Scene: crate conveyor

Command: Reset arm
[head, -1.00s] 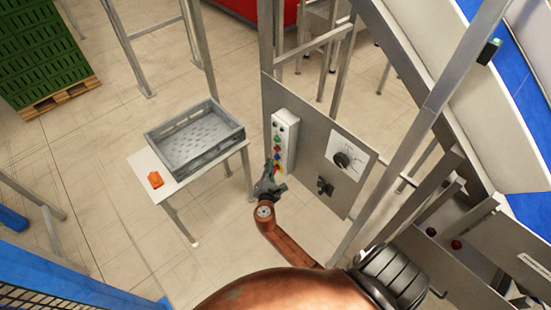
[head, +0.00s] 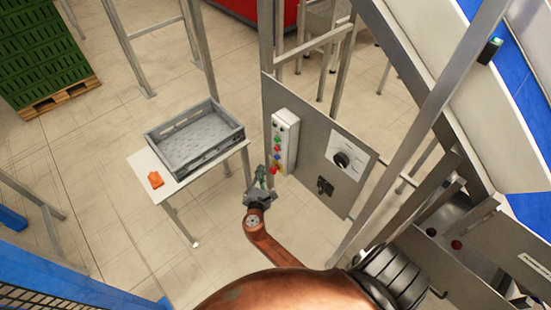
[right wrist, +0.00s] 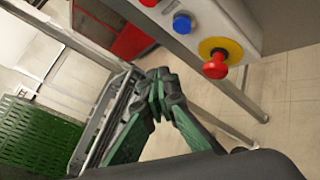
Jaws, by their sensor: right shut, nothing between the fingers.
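My right gripper (head: 262,178) is in the middle of the head view, shut and empty. It is just left of the white button box (head: 286,140) on the grey panel, apart from it. In the right wrist view the closed fingers (right wrist: 157,78) show in the middle, with the red emergency knob (right wrist: 216,66) on its yellow disc to their right. A blue button (right wrist: 183,23) and a red button (right wrist: 150,2) sit further along the box. My left gripper is not in view.
A grey crate (head: 235,130) and an orange object (head: 155,180) rest on a small white table (head: 148,165) left of my gripper. Green crates (head: 40,60) stand on a pallet at back left.

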